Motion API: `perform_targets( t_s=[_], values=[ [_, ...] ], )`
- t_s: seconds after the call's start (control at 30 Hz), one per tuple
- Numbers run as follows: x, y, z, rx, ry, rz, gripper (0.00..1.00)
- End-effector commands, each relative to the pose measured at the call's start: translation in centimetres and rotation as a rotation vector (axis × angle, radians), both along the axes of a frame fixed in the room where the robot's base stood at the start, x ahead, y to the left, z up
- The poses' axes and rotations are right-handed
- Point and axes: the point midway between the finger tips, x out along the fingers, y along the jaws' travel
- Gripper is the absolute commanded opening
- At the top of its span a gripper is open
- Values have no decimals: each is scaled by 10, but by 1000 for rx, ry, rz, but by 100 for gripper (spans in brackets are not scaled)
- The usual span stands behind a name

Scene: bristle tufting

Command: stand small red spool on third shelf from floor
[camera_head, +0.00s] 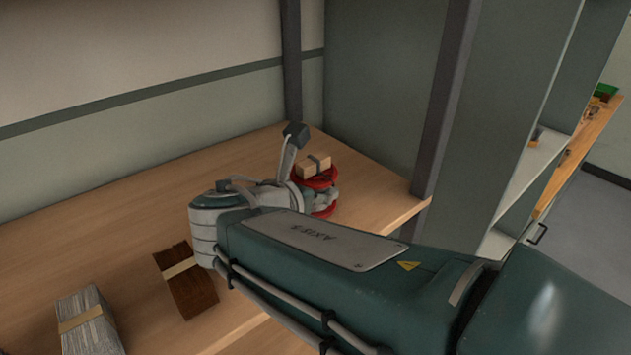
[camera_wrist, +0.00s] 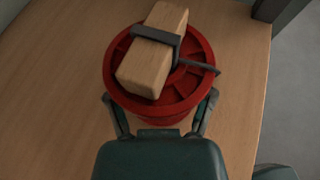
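The red spool (camera_wrist: 190,90) stands upright on a wooden surface (camera_wrist: 60,90), close to its right edge. A pale wooden block (camera_wrist: 145,70) with a dark grey band and thin rod lies across its top. In the head view, the spool (camera_head: 325,208) is partly hidden by my arm, with the block (camera_head: 313,165) on it. My gripper (camera_wrist: 160,97) has its fingers spread, one on each side of the spool around its near side. A gap shows between the fingers and the spool's lower body; contact at the tips cannot be told.
A brown bristle bundle (camera_head: 185,280) and a grey bundle (camera_head: 88,322), each banded, lie on the wooden surface at lower left. Dark uprights (camera_head: 445,95) stand behind and right. Shelves with small items (camera_head: 600,100) are at far right.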

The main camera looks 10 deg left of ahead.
Motion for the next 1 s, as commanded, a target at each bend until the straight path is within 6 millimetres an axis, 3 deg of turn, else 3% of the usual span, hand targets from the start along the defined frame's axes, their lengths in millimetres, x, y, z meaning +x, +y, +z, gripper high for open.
perform_targets(
  t_s=[0.53, 1.0],
  values=[
    [-5, 2, 5, 1, 0, 3, 93],
    [-85, 29, 39, 2, -1, 5, 93]
  ],
)
